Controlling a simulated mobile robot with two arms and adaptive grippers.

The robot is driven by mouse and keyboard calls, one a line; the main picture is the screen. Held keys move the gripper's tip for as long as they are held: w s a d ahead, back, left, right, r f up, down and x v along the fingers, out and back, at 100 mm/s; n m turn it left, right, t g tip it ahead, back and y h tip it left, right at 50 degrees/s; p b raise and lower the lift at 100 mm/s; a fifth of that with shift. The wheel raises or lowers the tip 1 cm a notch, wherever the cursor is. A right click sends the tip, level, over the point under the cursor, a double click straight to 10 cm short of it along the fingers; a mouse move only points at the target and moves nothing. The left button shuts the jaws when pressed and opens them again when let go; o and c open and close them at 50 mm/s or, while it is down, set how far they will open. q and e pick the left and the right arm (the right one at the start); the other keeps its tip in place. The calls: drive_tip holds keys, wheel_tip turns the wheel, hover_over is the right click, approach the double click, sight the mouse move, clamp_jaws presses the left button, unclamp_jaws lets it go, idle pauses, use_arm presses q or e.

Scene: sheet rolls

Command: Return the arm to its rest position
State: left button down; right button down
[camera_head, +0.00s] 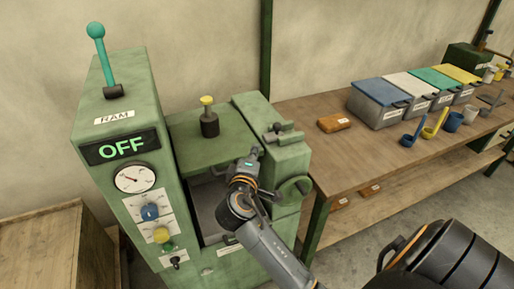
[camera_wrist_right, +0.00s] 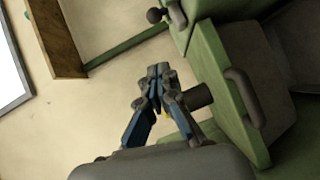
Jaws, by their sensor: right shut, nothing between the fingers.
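My right gripper (camera_head: 250,160) is in front of the green machine (camera_head: 222,143), over its dark open bay below the flat top plate. Its arm comes up from the bottom of the head view. In the right wrist view the two blue-grey fingers of the gripper (camera_wrist_right: 158,74) meet at the tips, with nothing held. Behind the fingers in that view is a dark round knob (camera_wrist_right: 198,97) on the green machine. My left gripper is not in view.
The machine's tall panel (camera_head: 120,150) reads OFF and carries a gauge and a teal-topped RAM lever (camera_head: 103,60). A handwheel (camera_head: 295,190) is close right of my gripper. A wooden bench (camera_head: 400,165) holds lidded boxes (camera_head: 380,102) and scoops. A wooden crate (camera_head: 55,250) stands left.

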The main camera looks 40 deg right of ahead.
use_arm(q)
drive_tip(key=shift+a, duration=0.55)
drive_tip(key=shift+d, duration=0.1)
